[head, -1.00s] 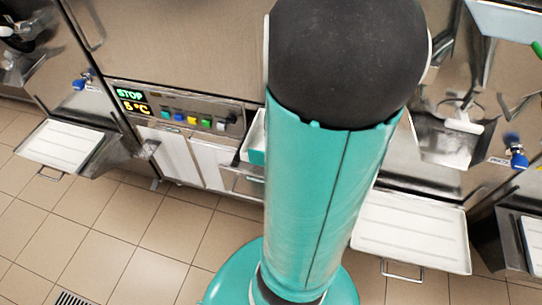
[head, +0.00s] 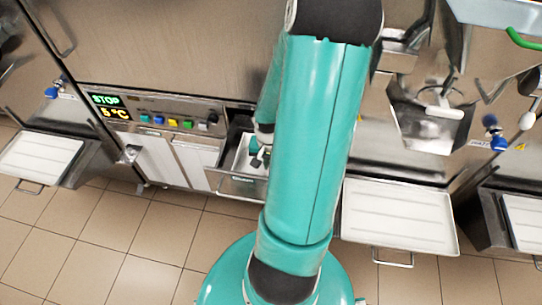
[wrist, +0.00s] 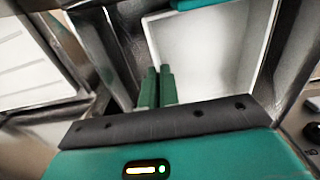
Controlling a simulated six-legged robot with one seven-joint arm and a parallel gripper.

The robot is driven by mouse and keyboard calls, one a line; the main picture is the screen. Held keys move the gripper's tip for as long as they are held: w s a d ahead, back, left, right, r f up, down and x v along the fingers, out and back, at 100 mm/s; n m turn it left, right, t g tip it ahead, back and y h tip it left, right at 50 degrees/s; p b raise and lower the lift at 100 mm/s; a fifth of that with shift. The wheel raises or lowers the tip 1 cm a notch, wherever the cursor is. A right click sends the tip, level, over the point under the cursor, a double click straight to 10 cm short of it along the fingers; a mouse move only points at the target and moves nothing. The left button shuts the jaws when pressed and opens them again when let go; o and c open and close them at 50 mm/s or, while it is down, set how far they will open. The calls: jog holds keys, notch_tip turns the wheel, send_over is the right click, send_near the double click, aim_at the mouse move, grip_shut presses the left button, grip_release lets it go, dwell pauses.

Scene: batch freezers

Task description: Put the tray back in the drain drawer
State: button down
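The white tray (wrist: 225,50) fills the upper middle of the wrist view, and its near-left wall runs down to the fingers. In the head view the tray (head: 241,157) is partly hidden by my arm and shows inside the open drain drawer (head: 236,185), a steel drawer pulled out below the control panel. My gripper (wrist: 158,88) has its two green fingers close together with the tray's rim between them. In the head view my gripper (head: 259,157) is at the drawer's right part. Whether the tray rests on the drawer's floor cannot be told.
The control panel (head: 160,116) with coloured buttons is just left of the drawer. A white drip tray on a shelf (head: 397,215) stands right, another (head: 38,158) left. The tiled floor (head: 125,235) in front is clear.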

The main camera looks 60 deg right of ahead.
jog(key=d, duration=0.2)
jog(key=w+d+f, duration=0.1)
jog(key=shift+w, duration=0.1)
jog(key=shift+f, duration=0.2)
jog(key=c, duration=1.6)
grip_release()
jog(key=shift+c, duration=0.2)
jog(key=shift+d+r, duration=0.1)
notch_tip(320, 180, up, 12)
jog(key=w+a+r+n+h, duration=0.2)
jog(key=w+a+r+n, duration=0.1)
jog(key=w+a+r, duration=0.3)
jog(key=s+a+r+n+t, duration=0.1)
jog(key=a+r+n+t, duration=0.1)
jog(key=a+r, duration=0.3)
jog(key=s+a+r+n+t+y, duration=0.1)
jog(key=a+r+n, duration=0.4)
jog(key=a, duration=0.7)
jog(key=s+a+r+n+t+y, duration=0.1)
jog(key=a+r+n+t, duration=0.1)
jog(key=a+r, duration=0.3)
jog(key=a+n, duration=0.1)
jog(key=a, duration=0.2)
jog(key=shift+s+a+t, duration=0.2)
jog(key=shift+a+t, duration=0.1)
jog(key=shift+a, duration=0.1)
